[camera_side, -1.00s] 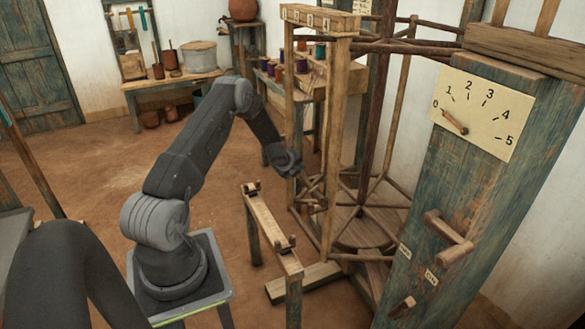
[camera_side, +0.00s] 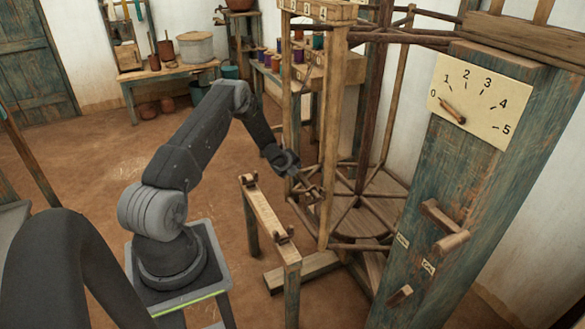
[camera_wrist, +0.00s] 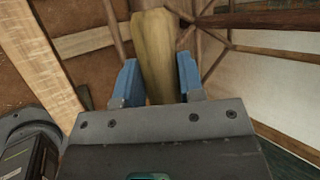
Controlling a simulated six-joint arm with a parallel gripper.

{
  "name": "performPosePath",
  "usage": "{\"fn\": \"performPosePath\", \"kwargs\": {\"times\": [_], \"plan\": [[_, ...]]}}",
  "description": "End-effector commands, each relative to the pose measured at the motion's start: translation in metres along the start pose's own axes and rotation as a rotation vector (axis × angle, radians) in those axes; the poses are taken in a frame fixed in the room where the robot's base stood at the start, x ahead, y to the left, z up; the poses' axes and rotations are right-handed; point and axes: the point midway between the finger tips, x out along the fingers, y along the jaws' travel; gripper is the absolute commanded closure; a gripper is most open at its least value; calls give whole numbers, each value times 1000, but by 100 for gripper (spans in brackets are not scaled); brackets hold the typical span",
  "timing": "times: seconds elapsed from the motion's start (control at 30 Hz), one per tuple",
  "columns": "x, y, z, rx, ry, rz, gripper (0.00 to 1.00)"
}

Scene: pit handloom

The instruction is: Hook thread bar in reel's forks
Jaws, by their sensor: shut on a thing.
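My gripper (camera_side: 298,180) is at the near side of the reel (camera_side: 331,140), low down by its upright posts. In the wrist view, the blue jaws of my gripper (camera_wrist: 158,84) are shut on a pale wooden bar (camera_wrist: 154,50), which I take to be the thread bar. The bar points away from the gripper, and its far end is at the top of the picture. In the side view, the bar is small and hard to separate from the reel's wood. I cannot tell whether it touches the reel's forks, which I cannot make out clearly.
A low wooden stand (camera_side: 265,215) with small forks at both ends is in front of the reel. A blue-green post (camera_side: 440,190) with a dial (camera_side: 468,107) and handles is at the right. Spools (camera_side: 283,58) are on a shelf behind. The floor at the left is open.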

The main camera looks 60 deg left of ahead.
Motion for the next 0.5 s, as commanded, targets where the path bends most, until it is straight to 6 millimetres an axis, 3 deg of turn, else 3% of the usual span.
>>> {"fn": "performPosePath", "kwargs": {"times": [0.07, 0.1, 0.37, 0.5], "plan": [[0, -1, 0, 0, -1, -2, 95], [0, -1, 0, 0, -1, -2, 60], [0, 0, 0, 0, 0, -1, 36], [0, 0, 0, 0, 0, 0, 35]]}}
